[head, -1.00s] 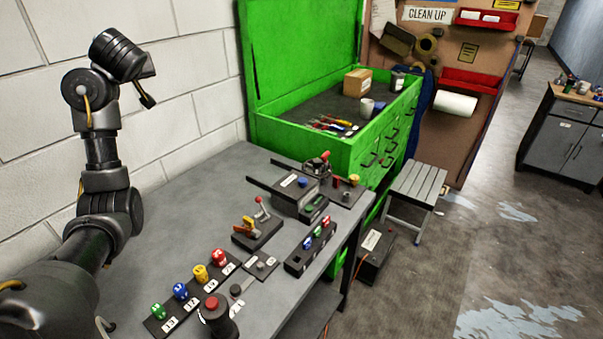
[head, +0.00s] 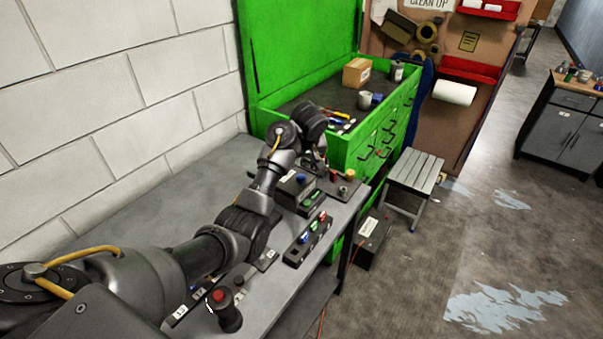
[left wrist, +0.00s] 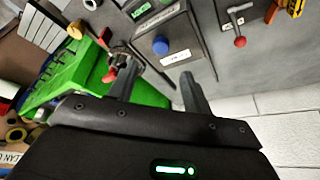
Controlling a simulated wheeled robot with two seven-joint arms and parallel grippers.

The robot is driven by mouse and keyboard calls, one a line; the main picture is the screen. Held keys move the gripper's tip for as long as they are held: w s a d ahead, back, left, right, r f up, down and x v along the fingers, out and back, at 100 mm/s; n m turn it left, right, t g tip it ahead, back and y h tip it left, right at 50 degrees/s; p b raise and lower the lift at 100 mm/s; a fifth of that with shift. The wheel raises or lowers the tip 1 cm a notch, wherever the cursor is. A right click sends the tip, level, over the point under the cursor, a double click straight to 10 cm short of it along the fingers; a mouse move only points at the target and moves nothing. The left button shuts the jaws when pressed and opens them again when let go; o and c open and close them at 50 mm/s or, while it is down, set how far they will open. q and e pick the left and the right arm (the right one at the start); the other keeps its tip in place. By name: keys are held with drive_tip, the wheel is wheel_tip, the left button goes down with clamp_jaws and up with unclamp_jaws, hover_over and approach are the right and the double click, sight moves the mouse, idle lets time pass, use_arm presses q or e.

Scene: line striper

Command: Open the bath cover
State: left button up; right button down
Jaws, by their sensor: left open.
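The dark box with a flat lid, a white label and a blue knob, which I take for the bath and its cover (head: 293,189), sits on the grey bench. Its lid lies flat, and my left arm partly hides it in the head view. In the left wrist view the cover (left wrist: 172,32) shows with its blue knob (left wrist: 160,46) and label beyond the fingers. My left gripper (left wrist: 158,88) is open and empty, above the bench near the labelled side of the box, apart from the knob. Its fingertips are mostly hidden in the head view. My right gripper is not in view.
A red-knobbed part (left wrist: 110,74) shows close to one left finger. A red-handled lever (left wrist: 238,40) stands nearby. A black rack of coloured buttons (head: 308,240) lies along the bench front. The green tool chest (head: 352,152) stands behind the bench; a stool (head: 415,172) is beside it.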

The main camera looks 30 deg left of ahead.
sight(301, 176)
use_arm(q)
drive_tip(key=p+x, duration=0.1)
drive_tip(key=x, duration=0.8)
drive_tip(key=shift+a+f, duration=0.15)
drive_tip(key=shift+f, duration=0.1)
clamp_jaws()
